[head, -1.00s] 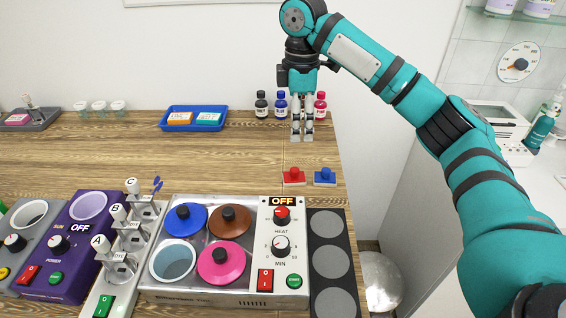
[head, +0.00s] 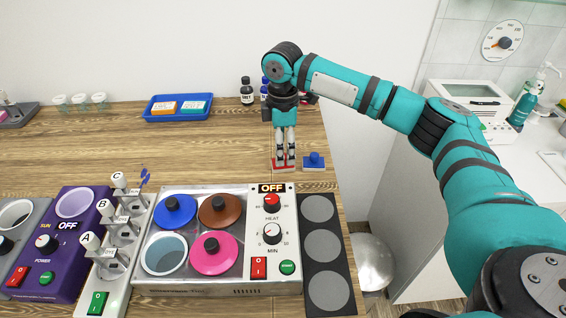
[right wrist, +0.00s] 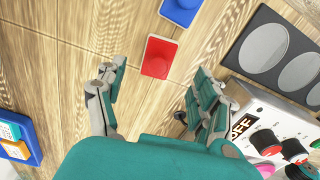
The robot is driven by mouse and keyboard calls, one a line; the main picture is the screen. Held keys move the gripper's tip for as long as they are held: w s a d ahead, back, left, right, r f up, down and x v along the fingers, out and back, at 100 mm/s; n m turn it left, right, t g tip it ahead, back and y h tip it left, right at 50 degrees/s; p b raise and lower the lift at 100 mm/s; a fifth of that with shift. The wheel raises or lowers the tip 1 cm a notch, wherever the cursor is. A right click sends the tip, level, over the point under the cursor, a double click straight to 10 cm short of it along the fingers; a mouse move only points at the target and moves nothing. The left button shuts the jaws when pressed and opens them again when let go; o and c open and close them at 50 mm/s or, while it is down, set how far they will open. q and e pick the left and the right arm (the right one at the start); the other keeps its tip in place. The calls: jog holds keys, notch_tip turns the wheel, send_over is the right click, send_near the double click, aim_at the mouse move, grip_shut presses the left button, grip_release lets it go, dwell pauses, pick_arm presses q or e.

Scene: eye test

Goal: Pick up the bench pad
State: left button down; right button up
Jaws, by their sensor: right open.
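A dark pad with several grey discs (head: 320,227) lies flat on the bench at the right of the steel bath; it also shows at the upper right of the right wrist view (right wrist: 262,18). I cannot tell for sure that it is the bench pad. My right gripper (head: 286,164) points down at a small red block with a knob (head: 275,163), behind the dark pad, and its fingers partly hide it. In the right wrist view the open fingers (right wrist: 157,75) stand apart, with the red block (right wrist: 158,57) beyond and between them. They hold nothing. My left gripper is not in view.
A blue block with a knob (head: 314,161) sits close to the right of the red one. The steel bath with coloured lids (head: 212,285) stands in front. Bottles (head: 247,92) and a blue tray (head: 178,118) stand behind. The wooden bench left of the gripper is clear.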

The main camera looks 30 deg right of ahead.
notch_tip(320, 180, down, 4)
jog(key=shift+w+d+r, duration=0.1)
jog(key=shift+d, duration=0.05)
jog(key=shift+f, duration=0.45)
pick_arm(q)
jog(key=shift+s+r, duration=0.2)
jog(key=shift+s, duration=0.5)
pick_arm(e)
jog(key=c, duration=1.1)
